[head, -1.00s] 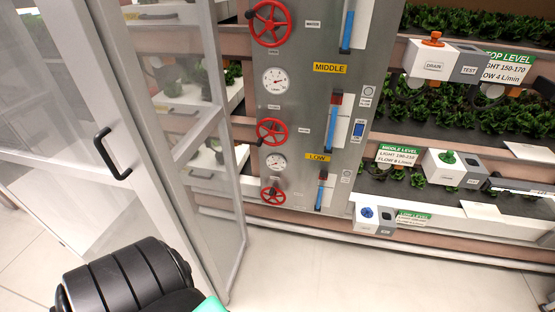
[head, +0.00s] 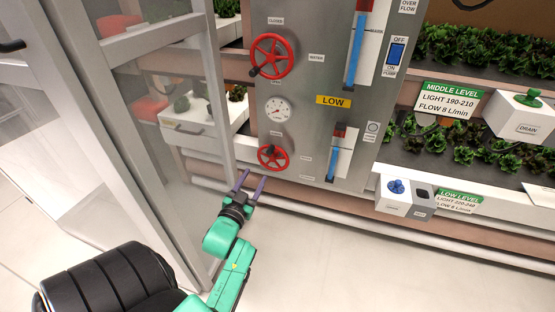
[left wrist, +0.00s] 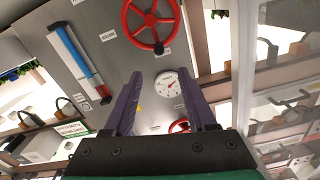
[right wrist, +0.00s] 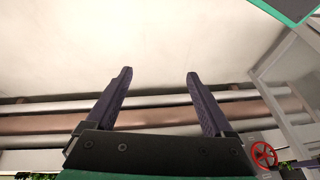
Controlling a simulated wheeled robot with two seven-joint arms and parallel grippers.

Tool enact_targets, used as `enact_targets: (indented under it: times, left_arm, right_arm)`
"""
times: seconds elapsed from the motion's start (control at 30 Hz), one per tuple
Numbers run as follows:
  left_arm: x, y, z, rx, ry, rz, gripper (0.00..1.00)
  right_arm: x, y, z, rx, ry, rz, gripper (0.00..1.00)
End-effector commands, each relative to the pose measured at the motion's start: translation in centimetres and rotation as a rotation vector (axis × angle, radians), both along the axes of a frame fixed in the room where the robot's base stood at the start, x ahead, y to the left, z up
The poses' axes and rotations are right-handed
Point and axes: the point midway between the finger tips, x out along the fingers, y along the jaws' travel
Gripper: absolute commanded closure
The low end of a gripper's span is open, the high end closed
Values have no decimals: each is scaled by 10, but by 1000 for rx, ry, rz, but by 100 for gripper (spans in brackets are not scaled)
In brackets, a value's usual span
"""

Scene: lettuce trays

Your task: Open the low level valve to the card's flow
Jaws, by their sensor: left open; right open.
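The low level valve is a red handwheel (head: 272,158) on the grey panel, below a gauge (head: 277,109) and left of the yellow LOW label (head: 334,101). My left gripper (head: 253,178) is open and empty, just below and left of this wheel. The left wrist view is upside down: the low wheel (left wrist: 152,20) is at the top, the gauge (left wrist: 170,85) beyond the fingertips. The low level card (head: 460,201) has small text, seemingly flow 6 L/min. The gauge reading is too small to tell. My right gripper (right wrist: 160,75) is open and empty, outside the head view.
A larger red wheel (head: 271,57) sits above the gauge. A glass door frame (head: 215,80) stands close left of my left gripper. A blue level tube (head: 334,160) is right of the low wheel. The floor (head: 340,260) in front is clear.

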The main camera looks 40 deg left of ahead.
Motion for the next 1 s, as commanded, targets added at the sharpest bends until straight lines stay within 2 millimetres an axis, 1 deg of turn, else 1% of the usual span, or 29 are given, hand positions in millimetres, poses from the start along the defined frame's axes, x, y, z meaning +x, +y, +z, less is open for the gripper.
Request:
enact_targets:
  times: [0.03, 0.2, 0.3, 0.4, 0.5, 0.57, 0.8, 0.83, 0.87, 0.9, 0.97, 1.0]
  left_arm:
    - [12, 4, -1, 2, -6, -1, 43]
    - [56, 19, -3, 0, -4, -2, 43]
    - [81, 28, -3, -1, -3, -2, 43]
    - [101, 34, -2, -2, -1, -1, 43]
    - [112, 38, -2, -2, 0, -1, 43]
    - [115, 40, -1, -3, 1, -1, 43]
    - [116, 40, 0, -3, 3, -1, 43]
    - [116, 40, 0, -3, 3, -1, 51]
    - [116, 40, 0, -3, 3, -1, 62]
    - [116, 40, -1, -3, 3, -1, 78]
    - [116, 40, -1, -3, 3, -1, 100]
    - [116, 40, -1, -3, 3, -1, 100]
  right_arm:
    - [3, 6, -9, 17, -24, 6, 13]
    - [18, 35, -30, 110, -161, 19, 13]
    - [24, 52, -40, 170, -245, 20, 13]
    - [29, 65, -44, 222, -316, 14, 13]
    - [30, 73, -46, 256, -362, 10, 13]
    - [31, 75, -46, 267, -376, 7, 13]
    - [32, 76, -44, 273, -385, 5, 13]
    - [32, 76, -44, 273, -385, 5, 13]
    - [32, 76, -44, 273, -384, 5, 13]
    - [32, 76, -44, 273, -384, 5, 13]
    - [32, 76, -44, 272, -384, 5, 13]
    - [32, 76, -44, 272, -384, 5, 13]
